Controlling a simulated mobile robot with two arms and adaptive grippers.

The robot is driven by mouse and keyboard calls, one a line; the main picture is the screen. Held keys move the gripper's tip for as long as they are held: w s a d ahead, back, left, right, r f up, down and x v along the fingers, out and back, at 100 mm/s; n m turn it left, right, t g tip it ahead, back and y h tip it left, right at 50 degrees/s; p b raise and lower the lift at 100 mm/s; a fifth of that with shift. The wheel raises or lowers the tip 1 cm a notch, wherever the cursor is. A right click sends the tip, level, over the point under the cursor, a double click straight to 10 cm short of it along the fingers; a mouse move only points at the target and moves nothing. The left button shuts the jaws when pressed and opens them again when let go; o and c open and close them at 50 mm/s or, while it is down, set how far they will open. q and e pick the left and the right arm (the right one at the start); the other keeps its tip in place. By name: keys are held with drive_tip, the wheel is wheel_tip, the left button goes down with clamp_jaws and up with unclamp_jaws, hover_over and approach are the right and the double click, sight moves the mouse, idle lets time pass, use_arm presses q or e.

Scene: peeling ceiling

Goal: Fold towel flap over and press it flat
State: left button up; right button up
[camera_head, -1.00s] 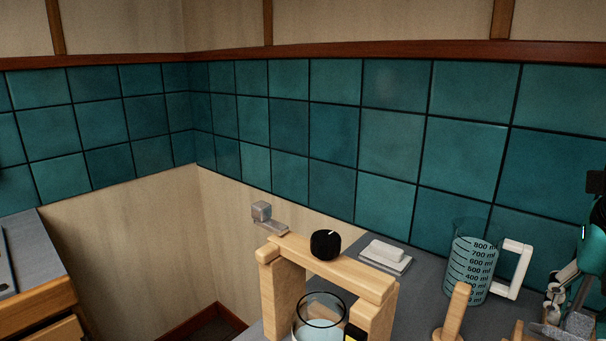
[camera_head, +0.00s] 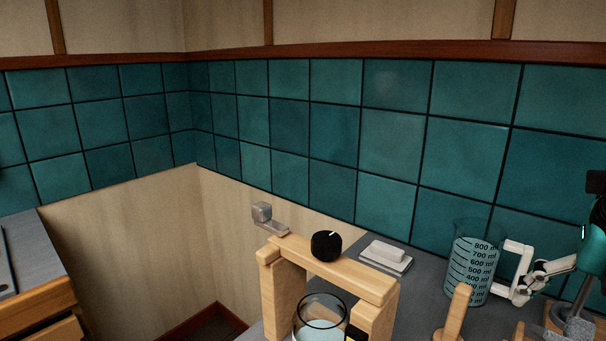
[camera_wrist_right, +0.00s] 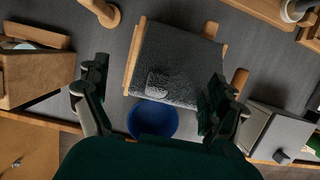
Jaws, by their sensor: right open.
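A dark grey towel (camera_wrist_right: 180,55) lies over a wooden piece (camera_wrist_right: 133,58) in the right wrist view. A paler grey patch shows near its lower middle; I cannot tell whether this is the flap. My right gripper (camera_wrist_right: 157,78) is open, with one finger on each side of the towel in the picture, and nothing is seen held. In the head view my right gripper (camera_head: 527,285) is at the right, overlapping the measuring jug's handle in the picture. The towel is not clearly visible there. My left gripper is not in view.
A blue bowl (camera_wrist_right: 153,119) sits just below the towel in the wrist view. In the head view a measuring jug (camera_head: 472,265), a wooden peg (camera_head: 454,312), a white dish (camera_head: 385,257) and a wooden arch (camera_head: 330,268) with a black knob (camera_head: 326,246) crowd the counter.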

wheel_tip(320, 180, up, 8)
drive_tip(key=p, duration=0.5)
drive_tip(key=shift+r, duration=0.1)
